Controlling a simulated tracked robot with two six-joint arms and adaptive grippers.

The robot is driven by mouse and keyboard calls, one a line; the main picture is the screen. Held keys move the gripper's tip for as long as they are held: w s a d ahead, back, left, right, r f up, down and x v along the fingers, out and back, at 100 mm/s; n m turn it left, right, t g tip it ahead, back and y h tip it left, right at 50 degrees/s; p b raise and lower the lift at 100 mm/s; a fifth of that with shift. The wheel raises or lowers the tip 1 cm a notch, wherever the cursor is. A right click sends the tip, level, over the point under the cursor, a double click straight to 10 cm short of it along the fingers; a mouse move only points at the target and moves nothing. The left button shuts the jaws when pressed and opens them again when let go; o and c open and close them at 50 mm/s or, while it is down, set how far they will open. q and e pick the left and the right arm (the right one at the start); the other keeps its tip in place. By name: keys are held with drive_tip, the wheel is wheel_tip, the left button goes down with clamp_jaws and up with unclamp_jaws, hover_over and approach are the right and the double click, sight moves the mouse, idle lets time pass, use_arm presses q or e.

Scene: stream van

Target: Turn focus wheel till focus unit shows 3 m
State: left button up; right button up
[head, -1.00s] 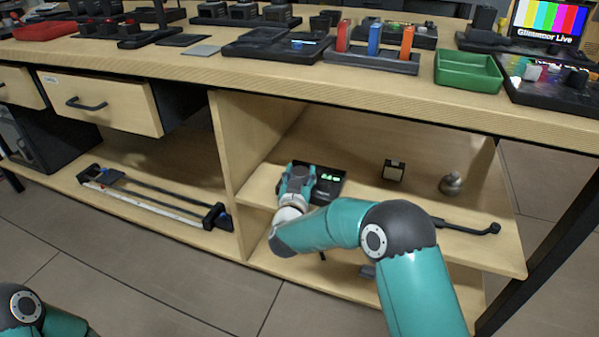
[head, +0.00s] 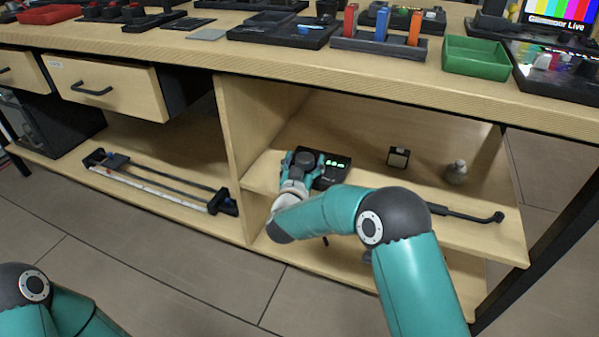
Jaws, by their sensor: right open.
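The focus unit (head: 337,169) is a black box with a small lit green display, on the upper shelf under the bench. The display is too small to read. A dark round shape that looks like the focus wheel (head: 309,157) is at the unit's left end. My right gripper (head: 304,161) is at that end, open, with its teal fingers around or beside the wheel. I cannot tell whether they touch it. My left arm shows only at the bottom left; its gripper is out of view.
On the same shelf are a small black box with a pale face (head: 398,157), a grey rounded object (head: 456,172) and a black rod (head: 465,213). A vertical wooden panel (head: 237,150) stands left of my right gripper. The bench top (head: 330,62) overhangs the shelf.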

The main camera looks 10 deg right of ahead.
drive_tip(key=v, duration=1.1)
drive_tip(key=shift+s, duration=0.2)
drive_tip(key=shift+a+f, duration=0.1)
drive_tip(key=shift+a, duration=0.1)
